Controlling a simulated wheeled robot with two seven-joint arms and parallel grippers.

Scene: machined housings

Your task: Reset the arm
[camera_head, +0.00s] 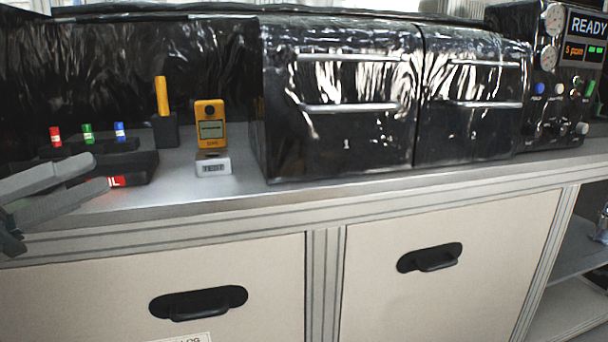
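My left gripper (97,172) comes in from the left edge, over the front left of the grey worktop (285,196). Its two grey fingers are spread apart, with nothing visible between the tips. They are in front of a black block (140,163) with a red label, and I cannot tell whether they touch it. Most of my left arm is outside the picture. My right gripper is not in view.
Red (55,136), green (88,133) and blue (120,131) pieces stand in a black rack. A yellow meter (210,124) sits on a white TEST stand (213,165). Cream cabinets (450,300) are below.

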